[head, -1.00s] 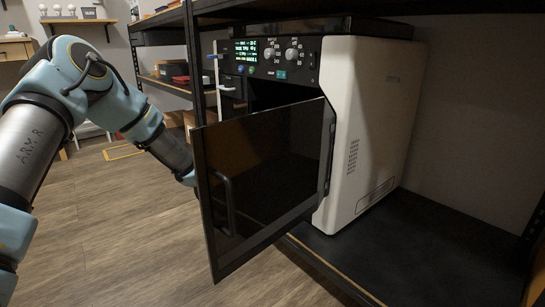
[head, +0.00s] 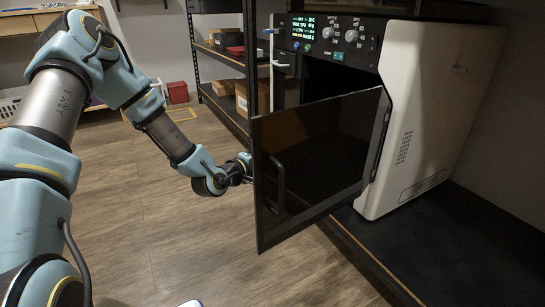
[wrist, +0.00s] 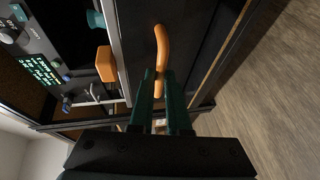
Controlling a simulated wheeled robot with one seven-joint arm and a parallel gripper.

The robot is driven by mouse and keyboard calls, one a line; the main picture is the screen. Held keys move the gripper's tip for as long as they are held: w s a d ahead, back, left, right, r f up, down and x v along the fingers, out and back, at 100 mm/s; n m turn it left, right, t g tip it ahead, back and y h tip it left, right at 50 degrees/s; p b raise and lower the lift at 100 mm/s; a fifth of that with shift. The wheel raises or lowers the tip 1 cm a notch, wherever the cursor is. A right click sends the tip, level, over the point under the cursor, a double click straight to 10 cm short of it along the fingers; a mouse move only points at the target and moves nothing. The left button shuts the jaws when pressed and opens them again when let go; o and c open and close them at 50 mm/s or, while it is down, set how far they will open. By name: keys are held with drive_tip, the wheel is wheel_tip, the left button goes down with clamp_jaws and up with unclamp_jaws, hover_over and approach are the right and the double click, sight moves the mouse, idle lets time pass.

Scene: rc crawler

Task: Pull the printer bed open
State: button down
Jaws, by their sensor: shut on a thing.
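The printer (head: 440,110) is a white and black box with a lit panel, standing on a dark shelf. Its dark glass door (head: 320,160) is swung open toward me. In the head view my arm reaches to the door's left edge, and the door hides my gripper. In the wrist view the green fingers of my gripper (wrist: 160,78) are shut on an orange bar-shaped handle (wrist: 162,45), which sticks out beyond the fingertips. A dark flat surface (wrist: 190,35) lies beside the handle; I cannot tell whether it is the printer bed.
An orange block (wrist: 105,64) shows left of the handle in the wrist view. The control panel (head: 325,37) is above the printer's opening. A shelving rack (head: 222,60) with boxes stands behind. The wooden floor (head: 180,250) is clear left of the door.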

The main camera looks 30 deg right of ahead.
drive_tip(key=c, duration=0.9)
unclamp_jaws()
drive_tip(key=shift+a, duration=0.1)
drive_tip(key=p+v, duration=0.3)
drive_tip(key=v, duration=0.7)
drive_tip(key=shift+s+a, duration=0.1)
drive_tip(key=shift+a, duration=0.2)
